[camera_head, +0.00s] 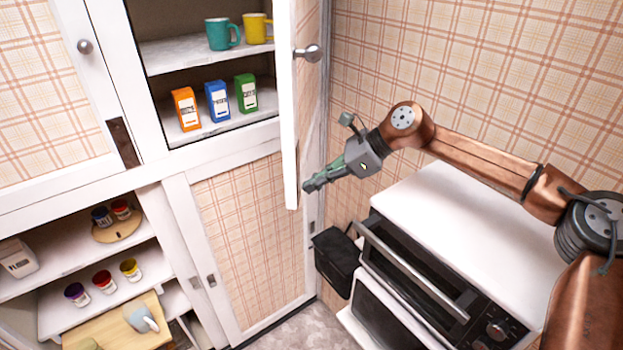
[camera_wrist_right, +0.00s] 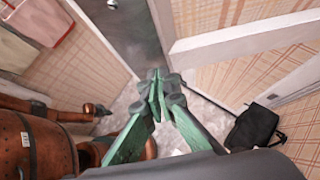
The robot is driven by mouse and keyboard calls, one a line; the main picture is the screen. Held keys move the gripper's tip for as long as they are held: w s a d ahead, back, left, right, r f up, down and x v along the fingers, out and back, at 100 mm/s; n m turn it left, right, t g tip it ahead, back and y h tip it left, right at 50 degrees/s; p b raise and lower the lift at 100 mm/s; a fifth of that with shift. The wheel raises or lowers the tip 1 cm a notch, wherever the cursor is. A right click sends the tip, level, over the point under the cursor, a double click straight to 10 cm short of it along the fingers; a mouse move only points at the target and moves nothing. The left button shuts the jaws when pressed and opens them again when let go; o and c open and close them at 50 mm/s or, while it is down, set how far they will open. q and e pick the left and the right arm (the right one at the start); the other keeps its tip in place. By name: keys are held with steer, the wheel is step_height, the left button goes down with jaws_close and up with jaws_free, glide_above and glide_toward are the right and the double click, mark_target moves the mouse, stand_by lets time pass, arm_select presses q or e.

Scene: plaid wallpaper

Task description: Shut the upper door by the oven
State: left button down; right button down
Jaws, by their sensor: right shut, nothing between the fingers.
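The upper door (camera_head: 288,120) by the oven stands open and shows nearly edge-on in the head view, white-framed with a plaid panel. Its round metal knob (camera_head: 308,53) is on its right side. The shelves behind the doorway are exposed. My right gripper (camera_head: 306,187) is shut and empty, just right of the door's lower end; I cannot tell whether it touches. Its green fingers (camera_wrist_right: 160,82) meet in the right wrist view. The white oven (camera_head: 470,220) stands right of the door, below my right arm. My left arm's end (camera_wrist_right: 98,109) shows small in the wrist view, its jaws unclear.
Teal (camera_head: 222,34) and yellow mugs (camera_head: 257,28) stand on the upper shelf, with orange, blue and green cartons (camera_head: 217,101) below. A closed lower door (camera_head: 252,230) is beneath. A black bag-like thing (camera_head: 336,262) is left of the oven. Open shelves hold jars at lower left.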

steer(key=shift+a, duration=0.25)
